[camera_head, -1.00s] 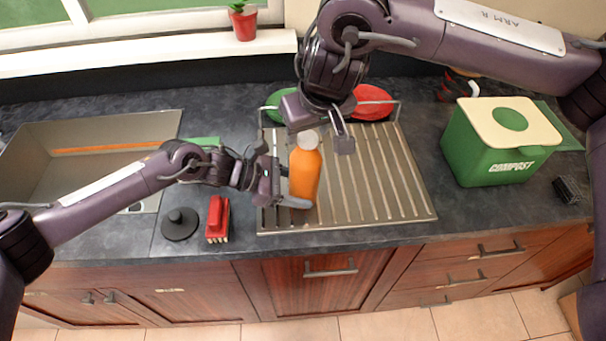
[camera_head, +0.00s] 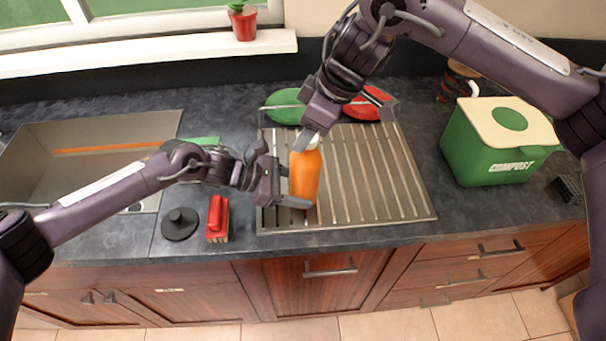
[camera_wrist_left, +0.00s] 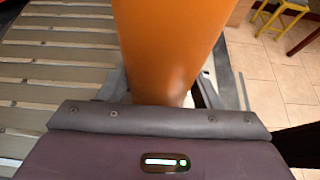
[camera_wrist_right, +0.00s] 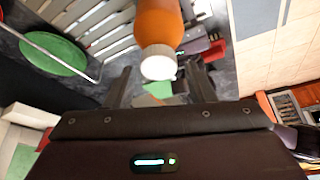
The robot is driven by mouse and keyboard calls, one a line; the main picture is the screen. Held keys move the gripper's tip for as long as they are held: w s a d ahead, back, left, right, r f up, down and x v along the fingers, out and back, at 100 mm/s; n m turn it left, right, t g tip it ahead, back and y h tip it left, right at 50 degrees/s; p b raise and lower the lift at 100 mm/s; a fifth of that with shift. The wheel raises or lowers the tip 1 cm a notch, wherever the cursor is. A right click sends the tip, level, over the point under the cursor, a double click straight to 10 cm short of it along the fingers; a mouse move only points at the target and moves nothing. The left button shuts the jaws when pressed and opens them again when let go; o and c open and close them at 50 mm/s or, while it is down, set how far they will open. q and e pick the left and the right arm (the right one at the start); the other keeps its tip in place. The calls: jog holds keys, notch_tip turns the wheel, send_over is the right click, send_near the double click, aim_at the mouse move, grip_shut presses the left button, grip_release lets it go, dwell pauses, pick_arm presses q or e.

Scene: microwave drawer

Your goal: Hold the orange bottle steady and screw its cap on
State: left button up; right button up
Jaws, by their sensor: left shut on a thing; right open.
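The orange bottle (camera_head: 305,178) stands upright on the metal drying rack (camera_head: 385,210). Its white cap (camera_head: 312,141) sits at the top and is partly hidden by my right gripper in the head view. My left gripper (camera_head: 292,188) is shut on the bottle's lower body; the bottle also fills the middle of the left wrist view (camera_wrist_left: 168,45). My right gripper (camera_head: 308,132) is above the bottle at the cap. In the right wrist view the cap (camera_wrist_right: 158,62) shows between and beyond its open fingers (camera_wrist_right: 160,85). I cannot tell whether the fingers touch the cap.
Green (camera_head: 285,106) and red (camera_head: 368,102) plates stand at the rack's back. A green compost bin (camera_head: 490,150) is to the right. A sink (camera_head: 80,160), a black stopper (camera_head: 180,222) and a red brush (camera_head: 217,218) are to the left.

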jog(key=n+g, duration=0.2)
jog(key=n, duration=0.3)
jog(key=n+g, duration=0.1)
jog(key=n, duration=0.2)
jog(key=c, duration=1)
jog(key=m, duration=0.2)
jog(key=m+t, duration=0.1)
jog(key=m, duration=0.1)
jog(key=shift+s+t, duration=0.1)
jog(key=shift+t, duration=0.2)
jog(key=m+t, duration=0.1)
jog(key=m, duration=0.4)
jog(key=shift+t, duration=0.4)
jog(key=m+t+h, duration=0.1)
jog(key=m, duration=0.3)
jog(key=shift+m, duration=0.3)
jog(key=m+t+h, duration=0.1)
jog(key=m+h, duration=0.1)
jog(key=m, duration=0.2)
jog(key=shift+m, duration=0.4)
jog(key=o, duration=1)
